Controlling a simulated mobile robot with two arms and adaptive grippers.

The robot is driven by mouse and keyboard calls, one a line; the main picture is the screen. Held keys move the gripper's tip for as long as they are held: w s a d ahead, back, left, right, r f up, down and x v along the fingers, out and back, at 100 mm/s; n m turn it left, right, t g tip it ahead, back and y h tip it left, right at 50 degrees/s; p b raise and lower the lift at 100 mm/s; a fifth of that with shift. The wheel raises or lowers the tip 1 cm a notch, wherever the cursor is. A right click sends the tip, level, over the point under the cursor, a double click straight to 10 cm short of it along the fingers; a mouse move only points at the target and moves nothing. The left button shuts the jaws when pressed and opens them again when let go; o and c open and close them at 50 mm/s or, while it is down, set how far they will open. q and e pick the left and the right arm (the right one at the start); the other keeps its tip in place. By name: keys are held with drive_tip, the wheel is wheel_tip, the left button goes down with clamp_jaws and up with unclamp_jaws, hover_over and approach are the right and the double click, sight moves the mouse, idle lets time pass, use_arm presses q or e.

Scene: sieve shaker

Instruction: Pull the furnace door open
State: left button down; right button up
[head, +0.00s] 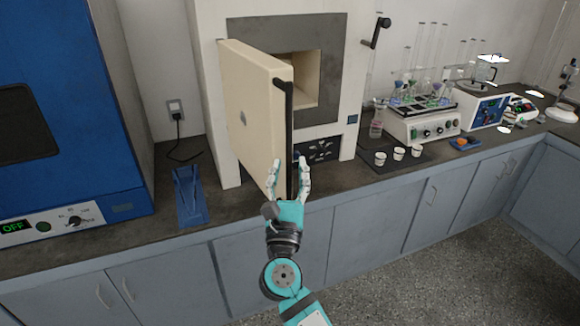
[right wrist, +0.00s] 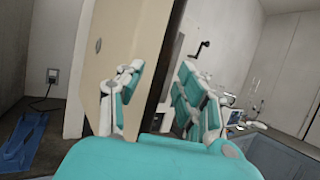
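The furnace (head: 340,70) stands on the counter with its cream door (head: 255,110) swung open toward me and to the left, so the square chamber (head: 305,75) partly shows. A long black handle (head: 283,120) runs down the door's free edge. My right gripper (head: 288,172) is at the lower end of the handle, with its fingers spread on either side of the door edge. In the right wrist view the fingers (right wrist: 160,95) stand apart, with the door (right wrist: 125,40) behind them; I cannot tell whether they touch it. My left gripper is not in view.
Right of the furnace are small white cups (head: 398,154), a shaker with flasks (head: 420,122) and glassware. The floor before the cabinets is clear.

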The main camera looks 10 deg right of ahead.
drive_tip(key=v, duration=1)
drive_tip(key=shift+s, duration=0.35)
drive_tip(key=shift+f, duration=0.15)
